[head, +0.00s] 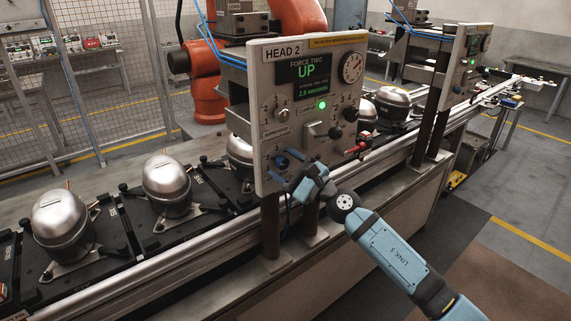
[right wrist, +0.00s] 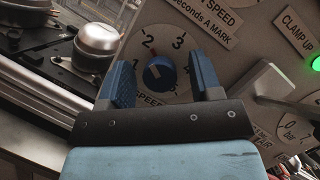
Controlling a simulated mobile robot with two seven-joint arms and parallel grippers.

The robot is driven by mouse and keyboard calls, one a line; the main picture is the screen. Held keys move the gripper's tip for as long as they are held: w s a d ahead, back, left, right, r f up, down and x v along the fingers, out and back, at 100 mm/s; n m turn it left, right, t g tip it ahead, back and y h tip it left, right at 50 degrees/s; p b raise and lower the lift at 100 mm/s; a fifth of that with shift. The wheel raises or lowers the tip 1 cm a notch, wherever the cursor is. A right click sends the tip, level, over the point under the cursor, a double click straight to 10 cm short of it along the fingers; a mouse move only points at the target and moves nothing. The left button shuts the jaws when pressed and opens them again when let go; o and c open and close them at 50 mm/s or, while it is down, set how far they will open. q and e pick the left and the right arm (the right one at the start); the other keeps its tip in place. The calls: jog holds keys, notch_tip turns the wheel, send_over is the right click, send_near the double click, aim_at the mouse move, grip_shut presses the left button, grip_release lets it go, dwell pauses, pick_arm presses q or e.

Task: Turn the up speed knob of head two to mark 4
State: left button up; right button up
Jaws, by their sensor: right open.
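The head two panel (head: 268,92) shows "HEAD 2" and a lit screen reading "UP". A blue knob (head: 281,162) sits at its lower left. In the right wrist view the blue knob (right wrist: 159,74) is on a round dial (right wrist: 180,50) with numbered marks; 1, 2 and 3 read clearly, and the finger hides some of the right side. A label ending in "SPEED" is partly hidden below it.
Other knobs, a gauge (head: 351,67) and a lit green button (head: 322,105) share the panel. A red-handled lever (head: 357,148) sticks out at its lower right. Compressors (head: 63,213) stand on black pallets along the conveyor (head: 150,271). A second panel (head: 464,68) stands farther back.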

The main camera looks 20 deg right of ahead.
jog(key=shift+c, duration=0.2)
jog(key=c, duration=0.9)
